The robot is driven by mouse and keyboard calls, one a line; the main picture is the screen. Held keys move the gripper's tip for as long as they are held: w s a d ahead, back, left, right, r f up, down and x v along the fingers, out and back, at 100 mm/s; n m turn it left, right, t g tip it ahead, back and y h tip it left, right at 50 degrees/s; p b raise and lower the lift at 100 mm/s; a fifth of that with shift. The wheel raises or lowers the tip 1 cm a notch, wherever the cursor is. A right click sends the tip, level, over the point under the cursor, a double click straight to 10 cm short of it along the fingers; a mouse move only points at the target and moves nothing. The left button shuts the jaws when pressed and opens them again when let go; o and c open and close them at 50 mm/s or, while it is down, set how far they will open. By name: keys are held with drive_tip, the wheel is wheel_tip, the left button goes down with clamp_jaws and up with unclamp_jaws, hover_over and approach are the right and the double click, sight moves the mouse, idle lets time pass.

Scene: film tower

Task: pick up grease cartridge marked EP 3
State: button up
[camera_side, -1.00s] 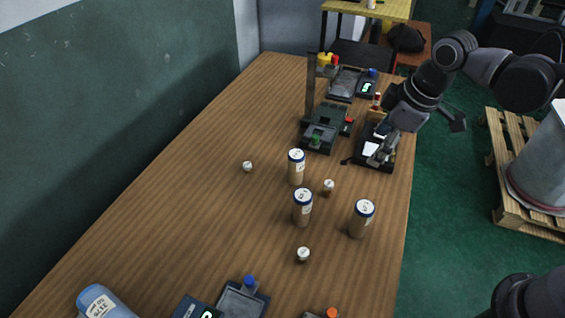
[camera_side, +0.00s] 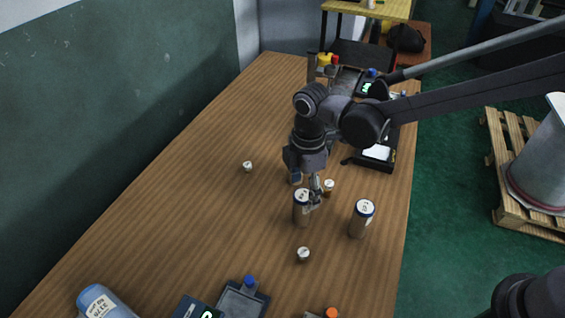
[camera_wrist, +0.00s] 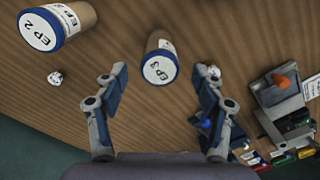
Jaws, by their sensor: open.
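The cartridge marked EP 3 (camera_wrist: 160,66) has a white label and blue-rimmed cap, and stands ahead between my open fingers in the wrist view. It appears to be the middle tan cartridge (camera_side: 301,215) in the side view, where its label is unreadable. My gripper (camera_side: 308,188) is close by its top, fingers pointing down. In the wrist view my gripper (camera_wrist: 160,98) is open and empty, with a gap to the cap. The cartridge marked EP 2 (camera_wrist: 42,30) stands at upper left. Another cartridge (camera_side: 361,220) stands to the right; my wrist hides the far one in the side view.
Small white-topped pieces lie around the cartridges, one close beside my fingers (camera_side: 328,187) and one nearer the camera (camera_side: 303,254). A blue bottle (camera_side: 103,302) lies at the near left. Devices stand at the near edge (camera_side: 243,299) and far end.

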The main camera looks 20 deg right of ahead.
sight(302, 207)
drive_tip(key=shift+f, duration=3.9)
drive_tip(key=c, duration=1.3)
